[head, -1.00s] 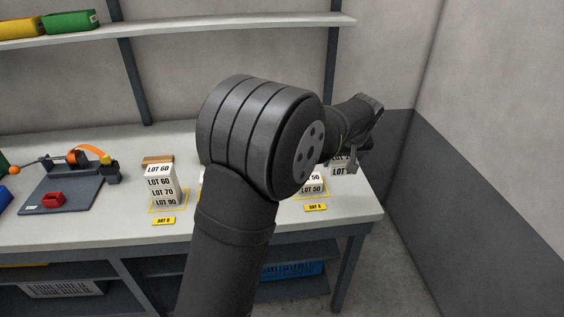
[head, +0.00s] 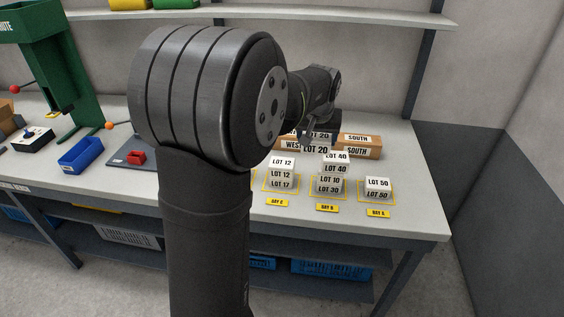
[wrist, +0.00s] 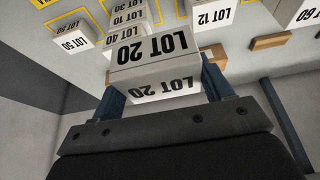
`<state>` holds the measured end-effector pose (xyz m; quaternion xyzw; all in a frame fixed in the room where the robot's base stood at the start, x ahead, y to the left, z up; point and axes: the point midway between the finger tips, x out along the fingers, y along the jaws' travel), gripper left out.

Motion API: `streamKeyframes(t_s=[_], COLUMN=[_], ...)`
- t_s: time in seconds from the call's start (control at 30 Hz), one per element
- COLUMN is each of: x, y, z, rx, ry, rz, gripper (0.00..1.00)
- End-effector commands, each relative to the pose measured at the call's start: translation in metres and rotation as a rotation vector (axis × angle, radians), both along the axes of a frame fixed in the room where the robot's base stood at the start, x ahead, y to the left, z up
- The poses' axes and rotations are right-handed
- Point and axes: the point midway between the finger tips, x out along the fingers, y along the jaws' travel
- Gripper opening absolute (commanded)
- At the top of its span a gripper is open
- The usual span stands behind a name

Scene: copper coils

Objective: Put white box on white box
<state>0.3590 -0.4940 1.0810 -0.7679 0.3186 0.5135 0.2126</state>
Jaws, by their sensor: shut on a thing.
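My gripper (head: 320,134) is shut on a white box marked LOT 20 (head: 316,149). In the wrist view the gripper (wrist: 160,88) has one finger on each side of this LOT 20 box (wrist: 150,52). The box is held in the air, behind the stacks in the head view. White boxes stand in yellow outlines: LOT 12 (head: 283,163) on LOT 17 (head: 282,184); LOT 40 (head: 336,168) on LOT 10 (head: 330,180) and LOT 30 (head: 328,190); and LOT 50 (head: 377,194) alone at right.
The table (head: 420,205) is clear right of LOT 50. My arm hides the middle.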

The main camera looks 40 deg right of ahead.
Motion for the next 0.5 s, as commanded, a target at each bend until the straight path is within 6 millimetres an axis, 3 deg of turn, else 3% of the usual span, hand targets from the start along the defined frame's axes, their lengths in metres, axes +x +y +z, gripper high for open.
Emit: streamKeyframes(t_s=[0.17,0.5], x=[0.024,0.096], y=[0.01,0.029], z=[-0.012,-0.057], rx=[0.001,0.0], ry=[0.0,0.0], rz=[0.004,0.004], gripper=[0.45,0.45])
